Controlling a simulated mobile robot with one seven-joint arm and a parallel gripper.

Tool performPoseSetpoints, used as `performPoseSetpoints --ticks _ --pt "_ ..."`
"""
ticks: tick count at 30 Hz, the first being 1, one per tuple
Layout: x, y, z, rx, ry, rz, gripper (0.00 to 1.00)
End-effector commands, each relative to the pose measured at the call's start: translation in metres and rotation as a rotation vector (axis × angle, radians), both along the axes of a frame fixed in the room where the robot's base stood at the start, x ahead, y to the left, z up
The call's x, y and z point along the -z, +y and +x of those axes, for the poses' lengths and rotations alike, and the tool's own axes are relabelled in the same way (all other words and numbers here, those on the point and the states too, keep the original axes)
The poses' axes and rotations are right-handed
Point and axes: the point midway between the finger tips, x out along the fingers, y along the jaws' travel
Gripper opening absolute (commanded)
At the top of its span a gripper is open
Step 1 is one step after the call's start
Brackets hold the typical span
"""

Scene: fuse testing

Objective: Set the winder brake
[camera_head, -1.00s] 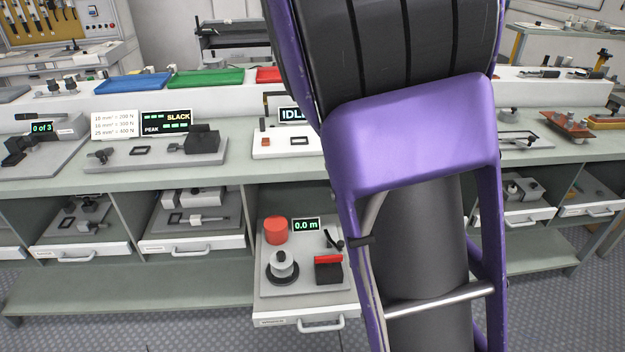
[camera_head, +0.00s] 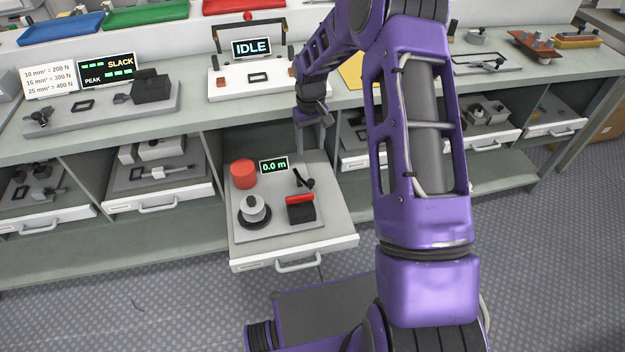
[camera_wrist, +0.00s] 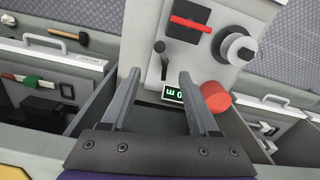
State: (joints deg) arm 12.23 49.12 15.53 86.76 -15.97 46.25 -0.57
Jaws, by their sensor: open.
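The winder sits on a grey plate (camera_head: 285,222) in the pulled-out drawer (camera_head: 330,246). It carries a red cylinder (camera_head: 243,174), a display reading 0.0 m (camera_head: 274,166), a grey spool on a dark disc (camera_head: 254,208), a black block with a red bar (camera_head: 300,206) and a small black lever (camera_head: 304,179), which looks like the brake. The lever also shows in the wrist view (camera_wrist: 161,58), tilted slightly. My gripper (camera_head: 312,148) is above the drawer's back part. In the wrist view my gripper (camera_wrist: 157,84) is open and empty, its fingers pointing toward the lever, apart from it.
Other drawers with parts flank the open one, such as the left drawer (camera_head: 160,195). The floor in front is free apart from my base.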

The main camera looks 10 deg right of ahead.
Motion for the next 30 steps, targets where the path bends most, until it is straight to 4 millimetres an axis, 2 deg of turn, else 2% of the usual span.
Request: performPoseSetpoints --ticks 12,18,24,30 --pt "0.093 0.0 -0.002 -0.002 0.005 -0.003 0.61" --pt "0.131 0.0 -0.001 -0.003 0.002 -0.003 0.61" --pt "0.152 0.0 -0.001 -0.002 0.001 -0.003 0.61" --pt "0.157 -0.001 0.0 -0.002 0.0 -0.004 0.61"
